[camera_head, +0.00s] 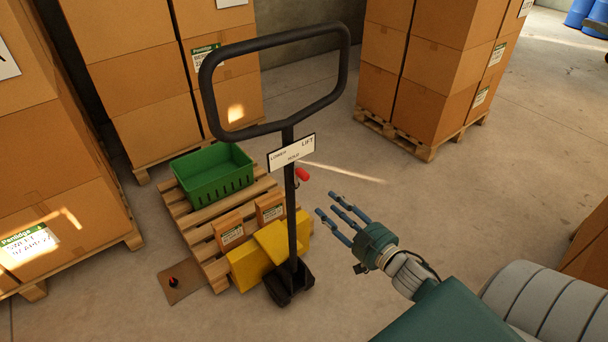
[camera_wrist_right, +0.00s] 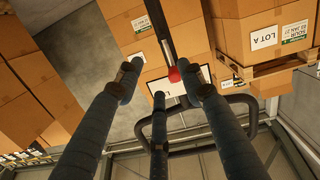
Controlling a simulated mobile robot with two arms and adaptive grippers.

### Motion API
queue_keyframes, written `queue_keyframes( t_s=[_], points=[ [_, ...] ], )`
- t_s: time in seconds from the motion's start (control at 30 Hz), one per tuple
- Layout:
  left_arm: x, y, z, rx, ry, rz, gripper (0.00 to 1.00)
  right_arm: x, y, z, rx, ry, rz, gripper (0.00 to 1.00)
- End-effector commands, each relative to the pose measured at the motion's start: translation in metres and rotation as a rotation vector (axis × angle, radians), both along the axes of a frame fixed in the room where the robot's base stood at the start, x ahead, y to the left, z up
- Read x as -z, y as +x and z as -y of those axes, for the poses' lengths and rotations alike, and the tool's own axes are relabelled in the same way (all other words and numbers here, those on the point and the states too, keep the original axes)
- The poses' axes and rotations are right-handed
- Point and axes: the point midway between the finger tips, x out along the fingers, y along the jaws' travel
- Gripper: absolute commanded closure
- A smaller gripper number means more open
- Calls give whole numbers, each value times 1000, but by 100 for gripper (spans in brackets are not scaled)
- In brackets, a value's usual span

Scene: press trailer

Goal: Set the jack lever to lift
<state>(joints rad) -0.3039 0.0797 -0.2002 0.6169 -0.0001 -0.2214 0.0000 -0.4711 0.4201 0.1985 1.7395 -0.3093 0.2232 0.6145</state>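The pallet jack has a black loop handle (camera_head: 345,75) on an upright shaft. A white sign (camera_head: 291,152) on the shaft reads LOWER, HOLD and LIFT, with LIFT at its right end. The jack lever's red knob (camera_head: 302,174) sticks out just right of the shaft, below the sign. My right gripper (camera_head: 328,205) is open and empty, to the right of and below the knob, apart from it. In the right wrist view the red knob (camera_wrist_right: 174,74) shows beyond the spread fingers, with the sign (camera_wrist_right: 180,86) partly hidden behind them. My left gripper is not in view.
The jack's yellow body (camera_head: 250,265) stands at a wooden pallet (camera_head: 190,219) carrying a green crate (camera_head: 212,173) and small boxes (camera_head: 229,230). Stacked cartons (camera_head: 440,60) on pallets stand behind and at left. The floor (camera_head: 490,210) on the right is clear.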

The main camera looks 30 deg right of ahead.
Motion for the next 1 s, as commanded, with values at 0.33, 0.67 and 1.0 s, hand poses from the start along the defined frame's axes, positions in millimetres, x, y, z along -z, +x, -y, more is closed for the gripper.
queue_keyframes(
  t_s=[0.33,0.67,1.0],
  points=[
    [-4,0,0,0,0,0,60,-46,30,-11,-44,-7,80,61],
    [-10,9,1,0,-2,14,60,-45,91,-16,-43,-8,77,61],
    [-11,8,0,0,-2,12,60,-43,112,-18,-42,-7,74,61]
  ],
)
